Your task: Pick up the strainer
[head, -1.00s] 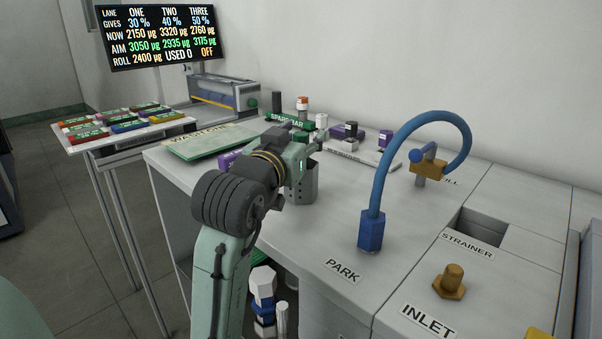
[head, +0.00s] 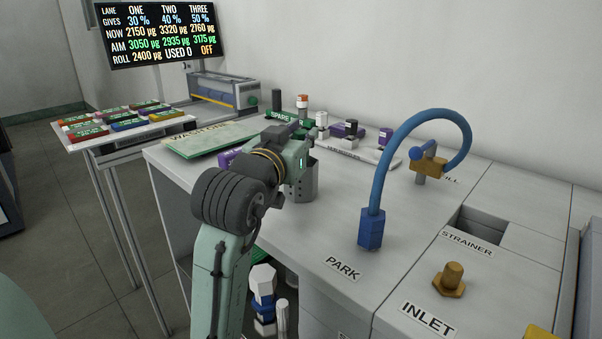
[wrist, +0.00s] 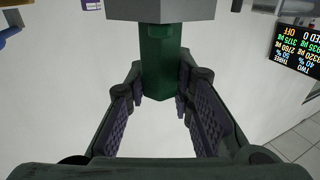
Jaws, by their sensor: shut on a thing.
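The strainer is a grey container with dark holes (head: 302,186) in the head view, at the left-middle of the bench, partly hidden by my gripper. In the wrist view its grey body (wrist: 160,9) is at the top edge, with a green post (wrist: 162,62) running into it. My gripper (wrist: 162,92) is shut on the green post, one purple ridged pad on each side. In the head view my gripper (head: 297,160) is at the top of the strainer, its fingers mostly hidden. I cannot tell whether the strainer's base touches the bench.
A blue hose (head: 374,195) arches over the bench right of my arm, ending near a brass fitting (head: 427,166). A recess (head: 481,220) lies behind the STRAINER label (head: 467,243). A brass knob (head: 450,280) stands near INLET. A green board (head: 205,141) lies left; small parts stand behind.

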